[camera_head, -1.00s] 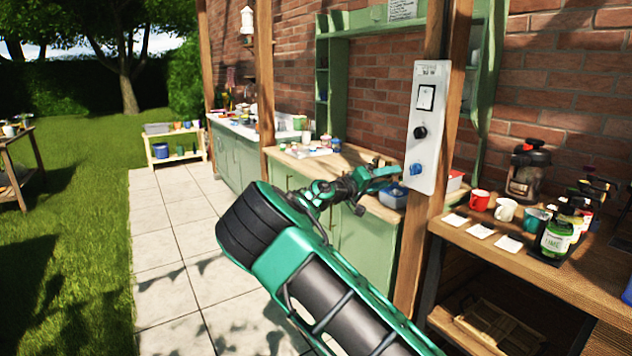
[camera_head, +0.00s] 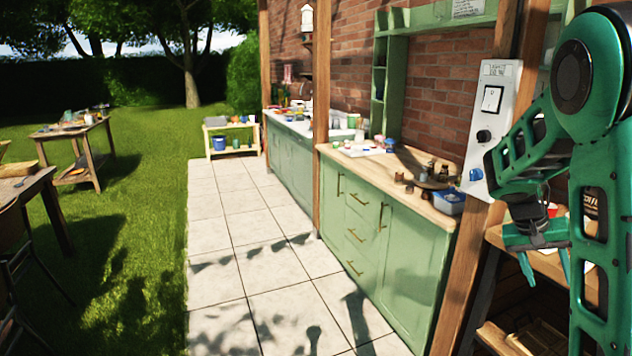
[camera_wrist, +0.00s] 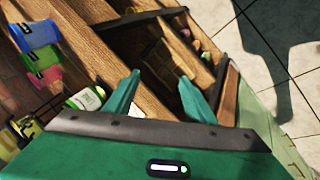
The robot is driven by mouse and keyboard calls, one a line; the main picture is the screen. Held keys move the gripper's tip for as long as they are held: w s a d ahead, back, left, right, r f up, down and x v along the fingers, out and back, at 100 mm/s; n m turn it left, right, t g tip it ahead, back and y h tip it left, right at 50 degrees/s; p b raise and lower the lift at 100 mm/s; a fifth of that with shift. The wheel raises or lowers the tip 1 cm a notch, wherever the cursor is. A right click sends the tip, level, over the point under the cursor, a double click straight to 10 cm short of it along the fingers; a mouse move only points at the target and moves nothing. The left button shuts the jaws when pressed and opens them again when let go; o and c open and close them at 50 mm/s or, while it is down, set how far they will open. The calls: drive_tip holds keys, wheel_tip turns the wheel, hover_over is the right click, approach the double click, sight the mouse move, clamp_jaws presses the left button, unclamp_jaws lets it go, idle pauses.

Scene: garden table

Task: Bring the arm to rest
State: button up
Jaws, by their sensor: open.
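My green arm is folded up at the right of the head view. My gripper (camera_head: 541,272) hangs down there with its two teal fingers apart. It also shows in the wrist view (camera_wrist: 160,95), open, with nothing between the fingers. Below and beyond the fingers is a wooden shelf unit (camera_wrist: 92,45); no contact with it shows. My arm hides much of the right-hand wooden bench in the head view.
The control panel (camera_head: 491,125) on the wooden post stands close left of my arm. A green cabinet (camera_head: 385,235) bears a blue-sided tub (camera_head: 449,203) and several small pots. The paved path (camera_head: 255,270) is clear. A wooden table (camera_head: 32,190) stands at the left.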

drive_tip(key=s+a+y, duration=0.2)
drive_tip(key=s+a, duration=0.3)
drive_tip(key=s, duration=0.3)
drive_tip(key=s+a+y, duration=0.2)
drive_tip(key=s+a, duration=0.3)
drive_tip(key=s, duration=0.4)
drive_tip(key=s+a+r+n+t+y, duration=0.1)
drive_tip(key=s+a+y, duration=0.1)
drive_tip(key=s+a, duration=0.4)
drive_tip(key=s, duration=0.3)
drive_tip(key=shift+w+d+r, duration=0.1)
drive_tip(key=shift+c, duration=0.3)
